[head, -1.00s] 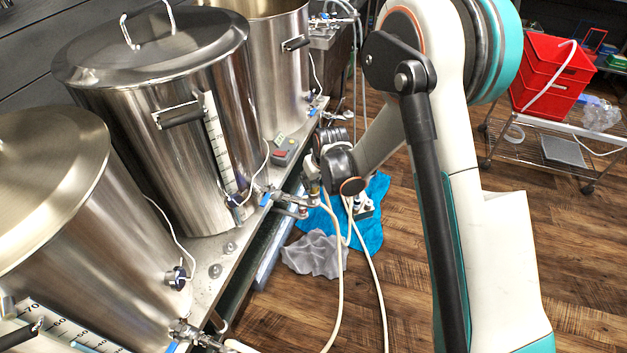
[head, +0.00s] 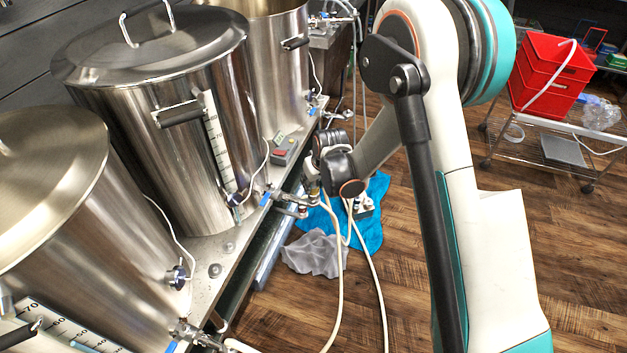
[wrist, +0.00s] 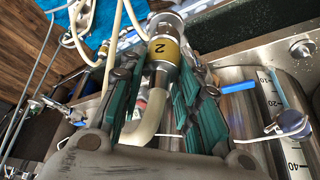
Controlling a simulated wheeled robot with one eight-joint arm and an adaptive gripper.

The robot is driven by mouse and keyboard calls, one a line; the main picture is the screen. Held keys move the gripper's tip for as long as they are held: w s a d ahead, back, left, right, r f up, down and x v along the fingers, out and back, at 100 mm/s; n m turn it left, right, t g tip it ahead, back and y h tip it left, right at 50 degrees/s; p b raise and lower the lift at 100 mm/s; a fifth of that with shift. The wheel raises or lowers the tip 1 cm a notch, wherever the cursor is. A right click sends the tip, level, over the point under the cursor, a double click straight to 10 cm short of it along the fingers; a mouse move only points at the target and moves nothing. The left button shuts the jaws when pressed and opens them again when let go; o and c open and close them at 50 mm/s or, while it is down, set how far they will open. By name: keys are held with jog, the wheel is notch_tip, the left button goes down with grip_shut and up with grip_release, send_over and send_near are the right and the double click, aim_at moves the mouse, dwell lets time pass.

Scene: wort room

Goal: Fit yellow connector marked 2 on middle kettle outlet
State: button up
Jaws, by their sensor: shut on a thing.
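The middle kettle (head: 165,130) is a large lidded steel pot at left in the head view. Its outlet valve (head: 288,204) with a blue lever sticks out low toward the right. My gripper (head: 314,188) is beside the outlet's outer end. In the wrist view my gripper (wrist: 160,85) has its teal fingers on either side of the yellow-banded connector marked 2 (wrist: 165,50), shut on it. A pale hose (wrist: 148,118) runs from the connector between the fingers. A metal fitting (wrist: 165,20) shows at its far end. I cannot tell whether the connector is seated on the outlet.
Another kettle (head: 60,200) stands at front left, and one more (head: 275,70) behind. Pale hoses (head: 340,260) hang to the floor by a blue cloth (head: 372,222) and a grey cloth (head: 315,254). A wire cart with red crates (head: 548,75) stands at back right.

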jog(key=shift+f, duration=0.85)
jog(key=o, duration=1.3)
jog(key=shift+c, duration=0.2)
jog(key=shift+r, duration=0.1)
jog(key=v, duration=1.1)
jog(key=shift+s+r, duration=0.25)
jog(key=shift+r, duration=0.1)
jog(key=shift+d, duration=0.1)
